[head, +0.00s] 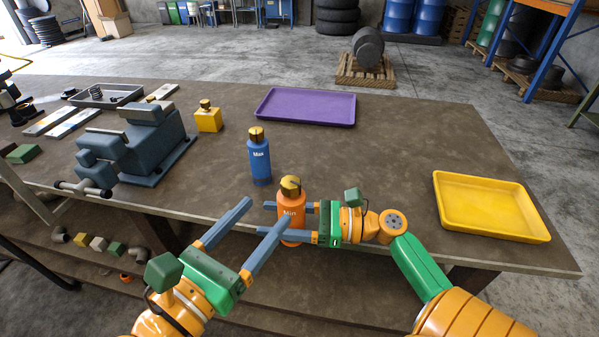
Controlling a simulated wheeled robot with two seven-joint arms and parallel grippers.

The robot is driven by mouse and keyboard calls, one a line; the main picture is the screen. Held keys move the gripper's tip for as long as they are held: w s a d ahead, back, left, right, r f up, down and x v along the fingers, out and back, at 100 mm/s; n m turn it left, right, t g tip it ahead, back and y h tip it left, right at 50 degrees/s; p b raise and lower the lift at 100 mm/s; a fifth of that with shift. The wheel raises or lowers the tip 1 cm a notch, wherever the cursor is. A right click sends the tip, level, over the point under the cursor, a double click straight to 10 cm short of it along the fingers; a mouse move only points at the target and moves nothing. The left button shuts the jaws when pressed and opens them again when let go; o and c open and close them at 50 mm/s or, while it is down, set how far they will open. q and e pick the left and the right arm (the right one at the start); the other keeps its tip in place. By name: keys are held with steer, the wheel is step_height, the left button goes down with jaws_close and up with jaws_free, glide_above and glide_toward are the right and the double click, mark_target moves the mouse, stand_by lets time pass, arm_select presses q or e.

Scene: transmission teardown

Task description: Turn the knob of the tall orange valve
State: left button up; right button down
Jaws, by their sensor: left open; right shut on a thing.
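The tall orange valve (298,223) stands near the table's front edge, with a gold knob (290,186) on top. My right gripper (262,221) comes from the right, its blue fingers closed around the orange body below the knob. My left gripper (268,208) is open and empty at the lower left. The tip of one left finger overlaps the valve's body in the picture; I cannot tell whether they touch. The knob is clear of both grippers. A blue valve (259,160) with a gold knob stands just behind, upright.
A blue-grey vise (150,140) and a small yellow block-shaped valve (208,120) are to the left. A purple tray (305,106) lies at the back and a yellow tray (490,206) at the right. The table between the trays is free.

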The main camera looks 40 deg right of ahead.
mark_target(294, 179)
arm_select(q)
steer(key=x, duration=1.2)
steer(key=shift+s+r, duration=0.1)
steer(key=shift+s, duration=0.05)
jaws_close()
